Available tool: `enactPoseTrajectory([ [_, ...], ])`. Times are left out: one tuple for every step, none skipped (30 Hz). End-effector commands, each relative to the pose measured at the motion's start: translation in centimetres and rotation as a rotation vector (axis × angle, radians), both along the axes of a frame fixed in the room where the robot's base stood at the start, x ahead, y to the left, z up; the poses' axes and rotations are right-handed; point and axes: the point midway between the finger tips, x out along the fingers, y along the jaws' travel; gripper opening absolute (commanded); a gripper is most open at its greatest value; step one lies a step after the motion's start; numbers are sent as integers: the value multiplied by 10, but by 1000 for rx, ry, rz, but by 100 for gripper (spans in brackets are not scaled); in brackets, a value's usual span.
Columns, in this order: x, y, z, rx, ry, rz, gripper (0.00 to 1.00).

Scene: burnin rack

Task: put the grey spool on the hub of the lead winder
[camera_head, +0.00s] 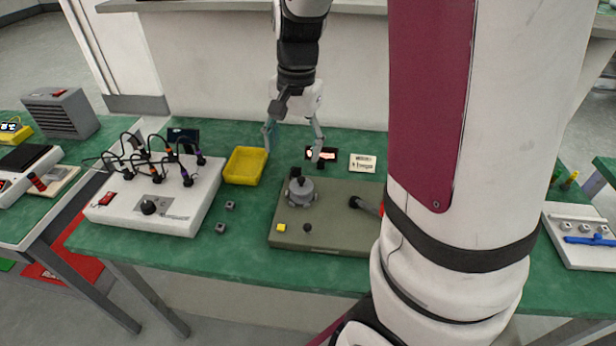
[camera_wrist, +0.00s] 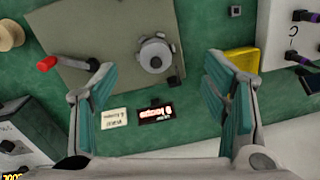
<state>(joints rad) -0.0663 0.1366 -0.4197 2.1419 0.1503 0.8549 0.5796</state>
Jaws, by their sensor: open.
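The grey spool (camera_head: 301,194) is a round drum on the olive board of the lead winder (camera_head: 330,230). It shows from above in the wrist view (camera_wrist: 147,52), with a dark round middle and small dark parts at its rim. It appears to sit around the winder's hub; I cannot tell how fully it is seated. My gripper (camera_head: 293,138) is open and empty, above and behind the spool in the head view. In the wrist view its two teal-padded fingers (camera_wrist: 160,68) are spread wide, and the spool shows between and beyond their tips.
A yellow tray (camera_head: 245,166) stands left of the winder, beside a white box with cables (camera_head: 165,200). Small grey blocks (camera_head: 221,228) lie between them. A small display (camera_head: 321,153) and a label card (camera_head: 362,162) stand behind the winder. A red-tipped handle (camera_wrist: 47,63) is at the board's side.

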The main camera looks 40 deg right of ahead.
Motion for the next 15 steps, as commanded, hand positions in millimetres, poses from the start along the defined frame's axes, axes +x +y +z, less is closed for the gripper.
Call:
enactPoseTrajectory([
  [-11,12,15,14,-29,62,68],
  [-17,19,23,19,-44,106,68],
  [-27,29,33,23,-64,166,68],
  [-35,35,40,25,-76,212,68],
  [-43,42,47,25,-91,257,68],
  [-54,50,55,23,-109,318,68],
  [-62,56,60,19,-122,364,68],
  [-71,61,65,13,-134,410,68],
  [-83,68,72,4,-153,469,68],
  [-92,73,76,-5,-165,514,68],
  [-101,77,79,-15,-176,558,68],
  [-113,83,84,-32,-192,617,68],
  [-122,87,86,-46,-202,660,68],
  [-131,90,88,-60,-211,701,68],
  [-142,94,90,-82,-222,755,68],
])
